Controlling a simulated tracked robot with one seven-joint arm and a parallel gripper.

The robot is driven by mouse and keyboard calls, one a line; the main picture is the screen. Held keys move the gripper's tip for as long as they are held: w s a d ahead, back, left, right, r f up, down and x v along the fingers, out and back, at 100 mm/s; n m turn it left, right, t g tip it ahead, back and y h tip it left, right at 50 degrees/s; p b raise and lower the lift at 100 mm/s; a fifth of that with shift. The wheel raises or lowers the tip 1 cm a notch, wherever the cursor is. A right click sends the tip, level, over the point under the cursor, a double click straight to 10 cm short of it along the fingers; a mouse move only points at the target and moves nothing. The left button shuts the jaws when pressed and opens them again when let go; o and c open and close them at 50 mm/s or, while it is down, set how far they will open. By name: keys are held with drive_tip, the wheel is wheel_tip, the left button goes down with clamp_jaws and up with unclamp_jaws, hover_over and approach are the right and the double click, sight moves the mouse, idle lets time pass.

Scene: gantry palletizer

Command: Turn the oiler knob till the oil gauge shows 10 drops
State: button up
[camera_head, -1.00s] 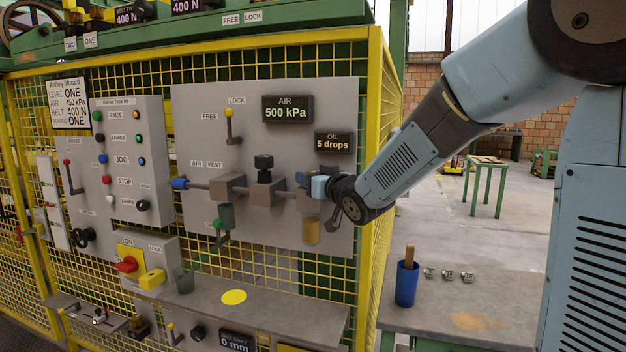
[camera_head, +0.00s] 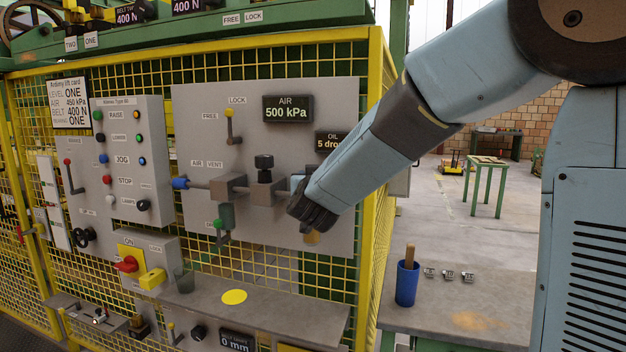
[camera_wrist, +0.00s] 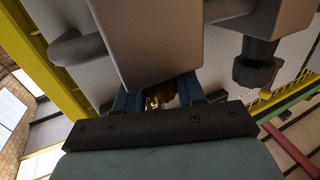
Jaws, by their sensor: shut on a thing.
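My gripper (camera_head: 299,188) is at the right end of the air pipe row, in front of the oiler. Part of the oiler's amber bowl (camera_head: 312,237) shows below it. In the wrist view, my gripper's two blue fingers (camera_wrist: 159,98) are shut on a small brass-and-dark piece, which I take to be the oiler knob (camera_wrist: 156,102). The knob is mostly hidden there, and hidden by my gripper in the head view.
The air gauge (camera_head: 287,108) reads 500 kPa. A dark regulator knob (camera_head: 264,162) stands left of my gripper and also shows in the wrist view (camera_wrist: 256,68). A grey shelf (camera_head: 285,308) juts out below. A blue cup (camera_head: 407,284) stands on the bench at right.

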drive_tip(key=m+h, duration=0.2)
drive_tip(key=h, duration=0.1)
drive_tip(key=m+g+h, duration=0.1)
drive_tip(key=h, duration=0.1)
drive_tip(key=shift+a+m+h, duration=0.1)
drive_tip(key=shift+m+h, duration=0.3)
drive_tip(key=shift+m+g+h, duration=0.7)
drive_tip(key=shift+m+h, duration=0.4)
drive_tip(key=shift+h, duration=0.5)
drive_tip(key=shift+r, duration=0.1)
drive_tip(key=o, duration=0.9)
drive_tip(key=shift+o, duration=0.2)
drive_tip(key=v, duration=1.3)
drive_tip(key=shift+s+a, duration=0.15)
drive_tip(key=shift+s, duration=0.05)
drive_tip(key=shift+w, duration=0.1)
